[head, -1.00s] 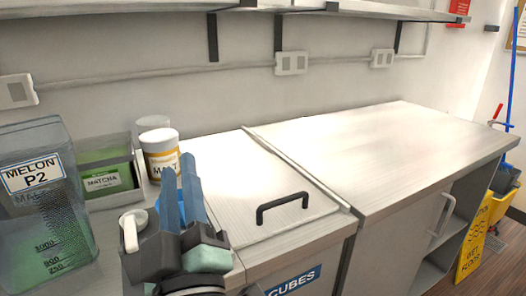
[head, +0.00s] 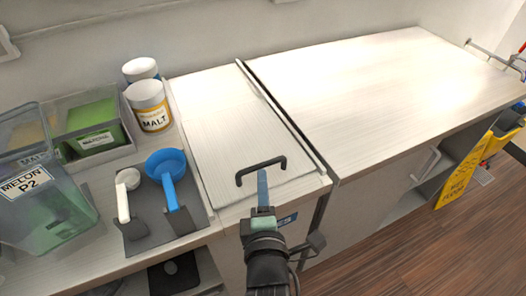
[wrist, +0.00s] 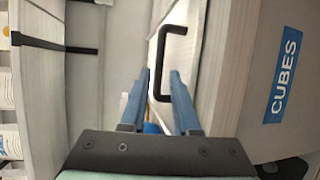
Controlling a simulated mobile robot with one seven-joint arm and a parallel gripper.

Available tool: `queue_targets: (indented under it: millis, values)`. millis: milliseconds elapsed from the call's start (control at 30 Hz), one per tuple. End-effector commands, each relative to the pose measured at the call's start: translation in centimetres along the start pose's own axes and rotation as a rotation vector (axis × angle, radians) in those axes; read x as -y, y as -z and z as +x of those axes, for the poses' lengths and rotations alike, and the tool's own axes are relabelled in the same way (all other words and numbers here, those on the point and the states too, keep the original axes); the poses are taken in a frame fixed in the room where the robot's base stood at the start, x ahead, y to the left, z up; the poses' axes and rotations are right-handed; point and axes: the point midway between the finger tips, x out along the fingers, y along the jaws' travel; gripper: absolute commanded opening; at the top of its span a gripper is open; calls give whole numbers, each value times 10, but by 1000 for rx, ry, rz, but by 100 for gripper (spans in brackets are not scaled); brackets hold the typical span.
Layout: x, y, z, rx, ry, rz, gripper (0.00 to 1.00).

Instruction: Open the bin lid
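The bin lid (head: 225,125) is a pale wood panel with a black bar handle (head: 258,166) near its front edge. It lies closed, flush with the counter. My gripper (head: 263,177) is at the front of the lid, its fingers just below the handle bar in the head view. In the wrist view my gripper (wrist: 159,75) is open, with two blue fingers apart.
A blue scoop (head: 166,165), a white scoop (head: 125,190), a malt jar (head: 148,105) and a melon container (head: 45,205) stand left of the lid. The counter on the right (head: 385,90) is clear. A CUBES label (wrist: 287,67) marks the bin front.

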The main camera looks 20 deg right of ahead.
Motion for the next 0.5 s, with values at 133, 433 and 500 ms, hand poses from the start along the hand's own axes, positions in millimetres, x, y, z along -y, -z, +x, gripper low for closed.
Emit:
queue_targets:
  millis: [133, 433, 500]
  values:
    - [-2, -1, 30, 1, -2, 1, 30]
    - [-2, 0, 78, 0, -2, 0, 30]
    - [-1, 0, 84, 0, -1, 1, 30]
